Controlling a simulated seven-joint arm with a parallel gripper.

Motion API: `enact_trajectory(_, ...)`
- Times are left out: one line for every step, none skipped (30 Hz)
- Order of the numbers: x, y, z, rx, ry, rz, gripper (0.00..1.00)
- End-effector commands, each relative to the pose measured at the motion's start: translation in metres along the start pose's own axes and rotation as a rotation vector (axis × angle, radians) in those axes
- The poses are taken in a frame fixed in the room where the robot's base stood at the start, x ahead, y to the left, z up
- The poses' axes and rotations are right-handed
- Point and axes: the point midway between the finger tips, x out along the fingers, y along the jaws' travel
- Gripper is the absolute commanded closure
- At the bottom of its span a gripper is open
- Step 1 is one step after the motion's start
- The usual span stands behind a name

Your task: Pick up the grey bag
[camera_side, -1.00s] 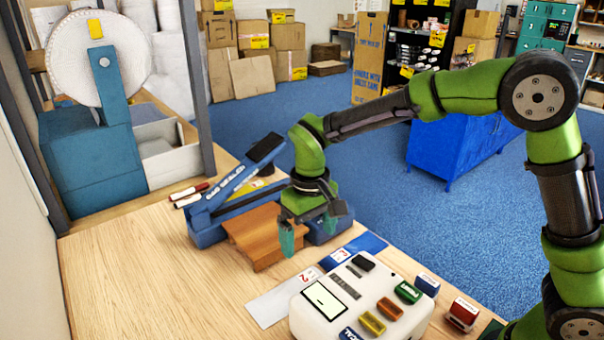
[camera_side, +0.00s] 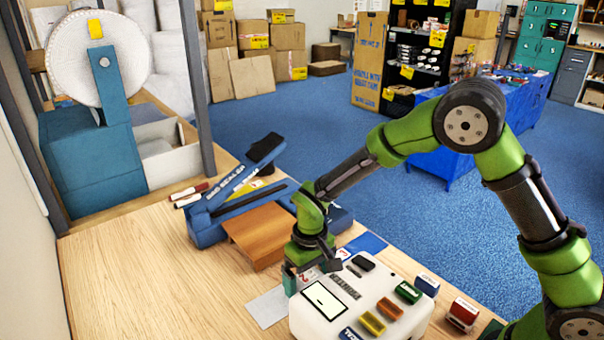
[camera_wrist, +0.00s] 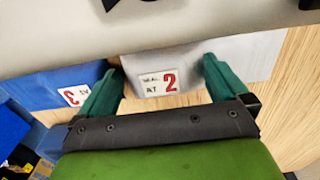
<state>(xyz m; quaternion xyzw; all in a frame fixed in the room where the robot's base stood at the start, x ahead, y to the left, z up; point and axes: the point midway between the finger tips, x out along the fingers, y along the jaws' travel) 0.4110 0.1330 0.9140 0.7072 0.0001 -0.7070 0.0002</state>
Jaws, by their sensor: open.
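The grey bag (camera_side: 266,308) lies flat on the wooden table beside the white machine, partly hidden by my gripper (camera_side: 304,279). In the wrist view, the grey bag (camera_wrist: 245,56) carries a white label with "SEAL AT" and a red 2, between my teal fingers. My gripper (camera_wrist: 163,72) is open, with one finger on each side of the labelled part. I cannot tell whether the fingers touch the bag.
The white machine (camera_side: 310,324) with coloured blocks stands close to my gripper. A blue bag (camera_side: 368,242) lies behind it. A blue sealer (camera_side: 208,233) with a wooden platform (camera_side: 258,238) stands further back. The table's left front is clear.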

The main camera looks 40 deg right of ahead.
Motion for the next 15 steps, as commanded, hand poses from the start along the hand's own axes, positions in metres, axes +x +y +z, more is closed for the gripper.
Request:
enact_trajectory(0.0003,0.0,0.0001,0.001,0.0,0.0,0.0)
enact_trajectory(0.0002,0.0,0.0001,0.001,0.0,0.0,0.0)
enact_trajectory(0.0001,0.0,0.0001,0.001,0.0,0.0,0.0)
enact_trajectory(0.0,-0.0001,0.0001,0.001,0.0,0.0,0.0)
enact_trajectory(0.0,-0.0001,0.0001,0.001,0.0,0.0,0.0)
enact_trajectory(-0.0001,-0.0001,0.0,0.001,0.0,0.0,0.06)
enact_trajectory(-0.0001,-0.0001,0.0001,0.001,0.0,0.0,0.11)
enact_trajectory(-0.0002,-0.0001,0.0,0.001,0.0,0.0,0.15)
enact_trajectory(-0.0002,-0.0001,0.0,0.001,0.0,0.0,0.21)
enact_trajectory(-0.0002,-0.0001,0.0,0.001,0.0,0.0,0.26)
enact_trajectory(-0.0003,-0.0001,0.0,0.001,0.0,0.0,0.31)
enact_trajectory(-0.0003,0.0,0.0,0.001,0.0,0.0,0.37)
enact_trajectory(-0.0003,0.0,0.0,0.001,0.0,0.0,0.41)
enact_trajectory(-0.0003,0.0,0.0,0.001,0.0,0.0,0.46)
enact_trajectory(-0.0003,-0.0001,0.0,0.001,0.0,0.0,0.52)
